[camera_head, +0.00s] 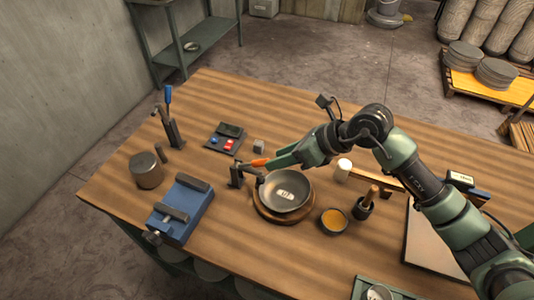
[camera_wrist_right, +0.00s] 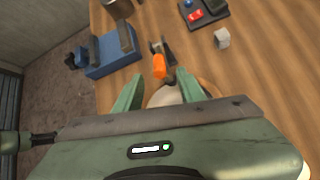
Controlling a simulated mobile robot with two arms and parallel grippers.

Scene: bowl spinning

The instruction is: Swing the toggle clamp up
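The toggle clamp (camera_head: 237,176) stands at the left edge of the dark bowl (camera_head: 284,190). Its orange handle (camera_head: 259,162) lies low, roughly level, pointing right toward my right gripper. My right gripper (camera_head: 274,162) is at the handle's end, with its green fingers pointing left. In the right wrist view the fingers are apart, and the orange handle (camera_wrist_right: 159,67) shows in line with the gap, around or just beyond the fingertips (camera_wrist_right: 159,84). I cannot tell whether they touch it. The bowl sits on a round wooden base (camera_head: 262,208). My left gripper is not in view.
A blue vise (camera_head: 181,208), a metal cylinder (camera_head: 146,170) and an upright blue-handled lever (camera_head: 170,118) stand at the left. A button box (camera_head: 225,138) and small grey cube (camera_head: 259,146) lie behind the clamp. An amber-filled dish (camera_head: 333,220) is right of the bowl.

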